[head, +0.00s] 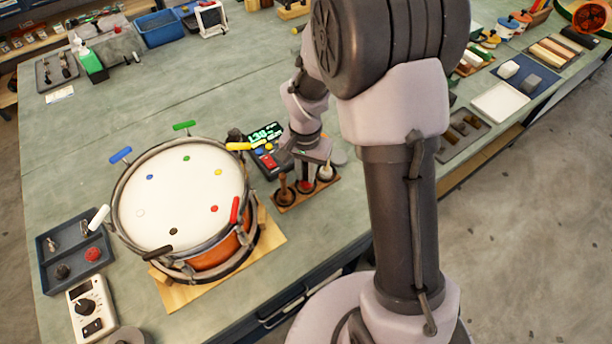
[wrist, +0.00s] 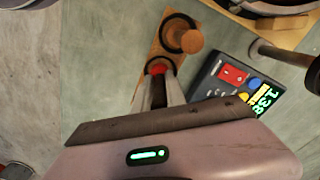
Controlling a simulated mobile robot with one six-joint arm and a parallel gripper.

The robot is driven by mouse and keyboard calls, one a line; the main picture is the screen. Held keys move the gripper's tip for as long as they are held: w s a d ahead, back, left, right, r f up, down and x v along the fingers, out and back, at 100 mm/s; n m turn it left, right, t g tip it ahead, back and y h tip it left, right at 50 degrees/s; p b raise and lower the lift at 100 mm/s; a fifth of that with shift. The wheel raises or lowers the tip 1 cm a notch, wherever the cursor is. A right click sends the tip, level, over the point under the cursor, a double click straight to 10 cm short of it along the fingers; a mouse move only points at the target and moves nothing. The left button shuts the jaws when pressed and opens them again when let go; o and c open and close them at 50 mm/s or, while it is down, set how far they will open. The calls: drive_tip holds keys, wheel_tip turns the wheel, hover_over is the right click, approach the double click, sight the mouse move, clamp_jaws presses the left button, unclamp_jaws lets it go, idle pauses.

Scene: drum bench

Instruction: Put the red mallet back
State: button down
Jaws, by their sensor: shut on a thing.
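The wooden mallet rack (head: 285,208) stands on the bench right of the drum, and its end shows in the wrist view (wrist: 167,25). My gripper (head: 308,172) points down over its middle place; in the wrist view my gripper (wrist: 158,90) has its fingers closed on the red mallet (wrist: 157,69). The red mallet's red part shows between the fingertips, at the middle black ring. Its lower end is hidden, so I cannot tell whether it is fully seated. A brown mallet (head: 284,192) stands in the left place and a white-headed one (head: 326,173) in the right.
The drum (head: 180,195), with coloured tuning keys around its rim, stands left of the rack. A device with a lit green display (head: 264,133) lies close behind the rack. A tray (head: 75,240) and meter (head: 92,308) lie front left.

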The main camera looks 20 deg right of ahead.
drive_tip(key=shift+f, duration=0.3)
drive_tip(key=shift+f, duration=0.2)
drive_tip(key=c, duration=1.4)
unclamp_jaws()
drive_tip(key=shift+o, duration=0.2)
